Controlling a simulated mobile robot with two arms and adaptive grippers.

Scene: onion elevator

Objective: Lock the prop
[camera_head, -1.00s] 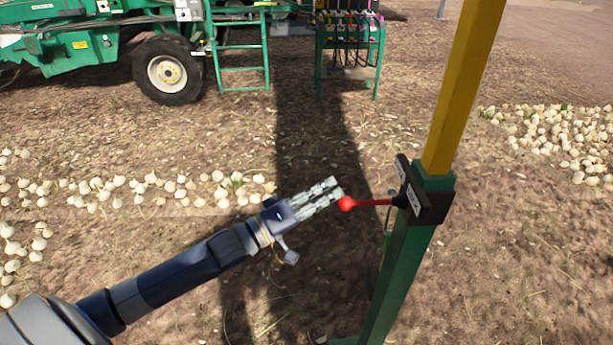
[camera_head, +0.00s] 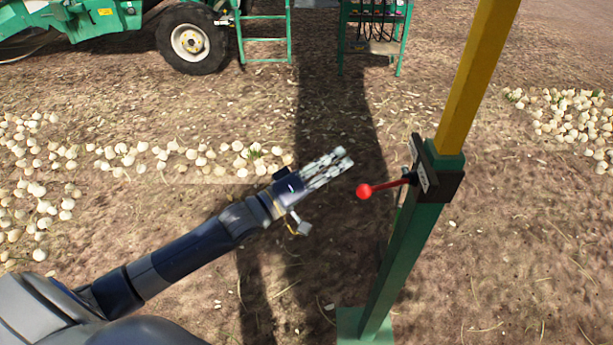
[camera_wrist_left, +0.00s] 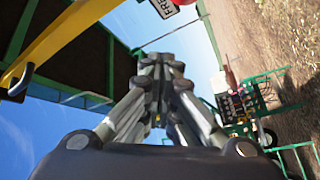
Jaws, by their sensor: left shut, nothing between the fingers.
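The prop (camera_head: 398,265) is a post with a green lower part and a yellow upper part (camera_head: 480,75), standing on a green foot plate (camera_head: 362,322). A dark block with a pale label (camera_head: 440,180) sits where the colours meet. A red lever with a round red knob (camera_head: 364,191) points left from it. My left gripper (camera_head: 345,158) is shut and empty, just above and left of the knob, with a small gap in the picture. In the left wrist view its closed fingers (camera_wrist_left: 158,75) fill the middle, and part of a "FREE" label (camera_wrist_left: 163,8) shows at the top. My right gripper is not seen.
A green machine with a wheel (camera_head: 191,40) and a ladder (camera_head: 265,40) stands at the back. A green stand with hoses (camera_head: 375,30) is beside it. Onions lie in rows at left (camera_head: 120,155) and right (camera_head: 575,115). The ground between is open.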

